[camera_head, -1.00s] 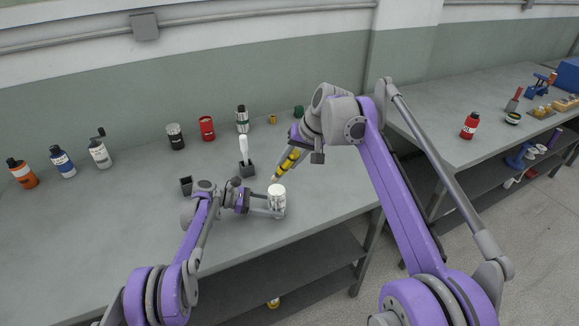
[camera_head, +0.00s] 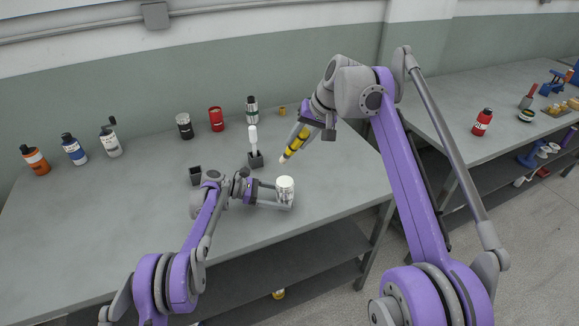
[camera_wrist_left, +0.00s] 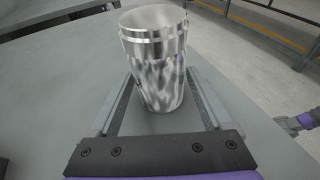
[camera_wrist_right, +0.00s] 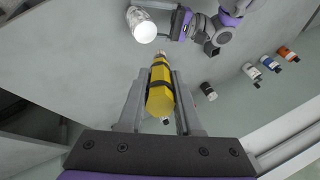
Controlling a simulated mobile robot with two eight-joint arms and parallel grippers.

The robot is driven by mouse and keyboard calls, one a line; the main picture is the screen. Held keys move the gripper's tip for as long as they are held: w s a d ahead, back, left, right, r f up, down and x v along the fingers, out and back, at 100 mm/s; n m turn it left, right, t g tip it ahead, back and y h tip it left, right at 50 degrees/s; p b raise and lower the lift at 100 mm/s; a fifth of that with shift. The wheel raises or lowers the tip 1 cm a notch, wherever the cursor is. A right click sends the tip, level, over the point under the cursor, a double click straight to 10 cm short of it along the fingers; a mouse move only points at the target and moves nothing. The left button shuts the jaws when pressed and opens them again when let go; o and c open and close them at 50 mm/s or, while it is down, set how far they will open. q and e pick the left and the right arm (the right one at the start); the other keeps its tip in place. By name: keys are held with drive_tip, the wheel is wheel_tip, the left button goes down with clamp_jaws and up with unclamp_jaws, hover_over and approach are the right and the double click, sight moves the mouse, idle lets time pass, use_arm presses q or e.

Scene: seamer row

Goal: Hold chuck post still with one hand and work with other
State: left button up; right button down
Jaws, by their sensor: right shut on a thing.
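The chuck post (camera_head: 285,191), a shiny metal cylinder, stands upright near the bench's front edge. My left gripper (camera_head: 274,196) reaches it from the left. In the left wrist view the post (camera_wrist_left: 158,65) is between the two fingers, which sit along its sides; whether they press on it I cannot tell. My right gripper (camera_head: 302,133) is shut on a yellow tool with black bands (camera_head: 294,146), held tilted above the bench. The tool (camera_wrist_right: 160,88) also shows in the right wrist view. Its pale tip points down, behind the post and apart from it.
A white-topped item stands in a dark block (camera_head: 256,160) behind the post, near the yellow tool. Several bottles and cans, including a red can (camera_head: 216,119), line the wall.

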use_arm(q)
drive_tip(key=shift+o, duration=0.9)
drive_tip(key=v, duration=1.2)
